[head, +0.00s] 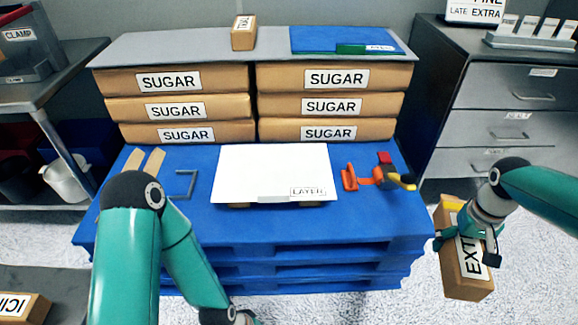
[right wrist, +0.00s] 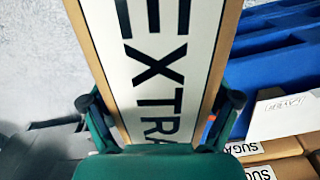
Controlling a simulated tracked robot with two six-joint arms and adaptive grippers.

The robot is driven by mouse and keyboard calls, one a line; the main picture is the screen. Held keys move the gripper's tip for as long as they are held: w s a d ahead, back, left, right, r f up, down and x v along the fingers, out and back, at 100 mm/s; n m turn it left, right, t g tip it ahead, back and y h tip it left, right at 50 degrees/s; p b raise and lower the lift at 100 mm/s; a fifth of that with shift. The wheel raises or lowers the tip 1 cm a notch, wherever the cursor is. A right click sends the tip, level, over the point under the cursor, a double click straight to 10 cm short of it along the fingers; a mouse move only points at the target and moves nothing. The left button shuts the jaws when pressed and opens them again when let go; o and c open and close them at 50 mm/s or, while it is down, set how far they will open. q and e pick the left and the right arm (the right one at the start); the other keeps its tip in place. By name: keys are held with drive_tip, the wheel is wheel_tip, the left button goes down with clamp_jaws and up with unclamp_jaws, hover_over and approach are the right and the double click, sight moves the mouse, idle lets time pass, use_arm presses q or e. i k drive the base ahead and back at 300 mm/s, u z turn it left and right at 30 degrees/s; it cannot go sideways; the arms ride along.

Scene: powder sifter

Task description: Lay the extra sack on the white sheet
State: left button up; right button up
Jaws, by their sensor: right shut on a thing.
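The extra sack (head: 467,285) is a tan block with a white label reading EXTRA. My right gripper (head: 468,245) is shut on it and holds it to the right of the blue pallet, over the floor. In the right wrist view the sack (right wrist: 150,60) fills the middle, between the fingers (right wrist: 160,105). The white sheet (head: 272,170), marked LAYER, lies flat on the front middle of the pallet, with bare top. Its corner shows in the right wrist view (right wrist: 280,112). My left arm comes in at the lower left; its gripper is mostly cut off at the bottom edge.
Two stacks of SUGAR sacks (head: 335,105) stand behind the sheet, topped by a grey sheet (head: 190,45). Orange and yellow tools (head: 375,178) lie on the pallet (head: 300,235) right of the white sheet. A grey drawer cabinet (head: 490,95) stands at right.

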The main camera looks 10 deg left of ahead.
sight(273, 165)
drive_tip(key=z, duration=0.25)
drive_tip(key=k, duration=1.2)
drive_tip(key=u, duration=0.4)
drive_tip(key=i, duration=1.25)
drive_tip(key=u, duration=0.75)
drive_tip(key=i, duration=0.75)
drive_tip(key=u, duration=0.05)
